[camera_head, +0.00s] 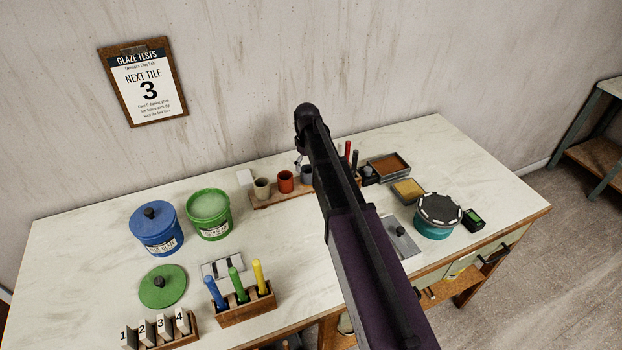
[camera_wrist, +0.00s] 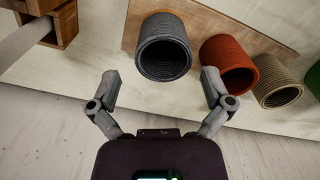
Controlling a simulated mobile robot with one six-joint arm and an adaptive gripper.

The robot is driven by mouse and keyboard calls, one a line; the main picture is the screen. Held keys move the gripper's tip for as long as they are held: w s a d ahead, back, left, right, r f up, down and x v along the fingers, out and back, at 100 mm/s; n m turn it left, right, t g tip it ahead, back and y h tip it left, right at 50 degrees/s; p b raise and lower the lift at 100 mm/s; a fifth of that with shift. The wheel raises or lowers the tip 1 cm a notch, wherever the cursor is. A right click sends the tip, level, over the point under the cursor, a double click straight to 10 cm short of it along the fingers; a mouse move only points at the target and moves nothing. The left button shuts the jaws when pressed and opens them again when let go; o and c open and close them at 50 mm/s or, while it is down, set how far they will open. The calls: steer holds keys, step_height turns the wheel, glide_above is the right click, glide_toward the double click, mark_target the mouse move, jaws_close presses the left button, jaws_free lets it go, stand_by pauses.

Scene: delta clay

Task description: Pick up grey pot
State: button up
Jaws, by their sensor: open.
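The grey pot (camera_wrist: 164,49) is a small ribbed cup on a wooden board (camera_wrist: 197,17) in the wrist view, its dark open mouth toward the camera. In the head view the grey pot (camera_head: 306,175) shows beside my arm, partly hidden by it. My gripper (camera_wrist: 157,88) is open in the wrist view, its two fingers apart, one toward each side of the pot. The pot appears just beyond the fingertips, and nothing is held. In the head view my arm hides most of the gripper.
A red pot (camera_wrist: 228,62) stands close beside the grey one, then a beige pot (camera_wrist: 276,93). A wooden block holder (camera_wrist: 48,20) is on the other side. A blue bucket (camera_head: 157,230) and a green bucket (camera_head: 209,215) stand further left on the table (camera_head: 90,225).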

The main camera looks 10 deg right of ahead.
mark_target(308, 176)
steer(key=shift+f, duration=0.15)
steer(key=shift+s+f+b, duration=0.2)
steer(key=shift+f+b, duration=2.25)
steer(key=shift+b, duration=0.15)
steer(key=c, duration=1.1)
